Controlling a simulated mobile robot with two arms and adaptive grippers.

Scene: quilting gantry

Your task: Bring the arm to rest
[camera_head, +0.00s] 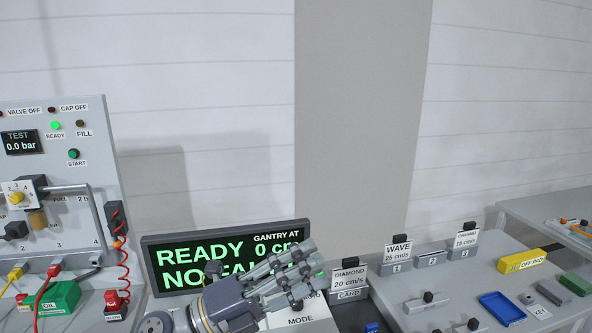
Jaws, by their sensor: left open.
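My left gripper (308,272) is in the lower middle of the head view, in front of the black display (170,268). Its grey fingers point to the right and are spread apart, with nothing seen between them. My right gripper is not in view.
A grey test panel (75,125) with hoses and a green OIL box (55,297) stands at left. At right, a bench holds labelled card slots, a yellow OFF PAD block (522,261) and a blue tray (502,308). The wall area above is clear.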

